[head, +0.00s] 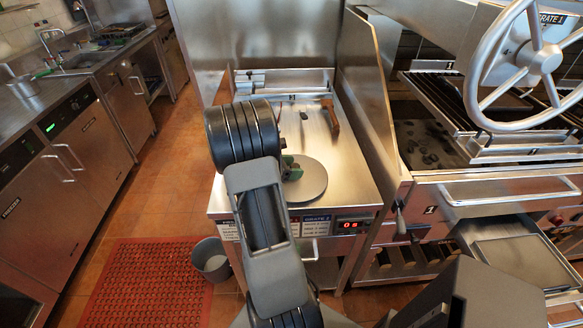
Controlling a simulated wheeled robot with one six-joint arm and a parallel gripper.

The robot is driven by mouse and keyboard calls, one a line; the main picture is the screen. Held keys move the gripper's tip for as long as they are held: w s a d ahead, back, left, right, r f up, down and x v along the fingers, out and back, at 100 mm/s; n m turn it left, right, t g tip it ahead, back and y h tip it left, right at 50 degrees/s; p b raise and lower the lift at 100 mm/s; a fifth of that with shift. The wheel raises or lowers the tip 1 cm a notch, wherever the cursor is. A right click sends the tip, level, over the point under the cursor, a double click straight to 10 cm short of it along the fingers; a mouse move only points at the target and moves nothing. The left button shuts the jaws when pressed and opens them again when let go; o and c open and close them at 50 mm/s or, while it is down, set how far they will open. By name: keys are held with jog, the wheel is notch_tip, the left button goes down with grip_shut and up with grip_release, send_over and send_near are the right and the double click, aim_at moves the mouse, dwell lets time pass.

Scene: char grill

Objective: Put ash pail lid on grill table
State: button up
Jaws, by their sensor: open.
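The ash pail lid (311,184), a flat grey disc, is over the steel grill table (352,184), near its front edge. It looks level and appears to lie on the tabletop. My gripper (291,168) is open at the lid's left side, close to its middle. Only small greenish parts of the gripper show, as my arm hides the rest and the lid's left edge. I cannot tell whether the fingers touch the lid. The ash pail (212,262), grey and open-topped, stands on the floor left of the table's front.
A brown-handled tool (330,117) and a small dark item (304,115) lie farther back on the table. A steel side panel (362,95) rises on its right. The char grill with a large handwheel (536,57) stands at right. A red mat (150,283) covers floor at left.

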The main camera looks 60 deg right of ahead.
jog(key=shift+r, duration=0.1)
jog(key=shift+w+a+r, duration=0.1)
jog(key=shift+r, duration=0.05)
jog(key=v, duration=1.2)
jog(key=s+a+r+m+t+y, duration=0.2)
jog(key=a+m+t+y, duration=0.3)
jog(key=a, duration=0.9)
jog(key=s+a+r+m+t+y, duration=0.1)
jog(key=a+m+t+y, duration=0.5)
jog(key=a, duration=0.8)
jog(key=shift+s+a+r+m+b, duration=0.3)
jog(key=shift+s+r, duration=0.1)
jog(key=shift+r, duration=0.15)
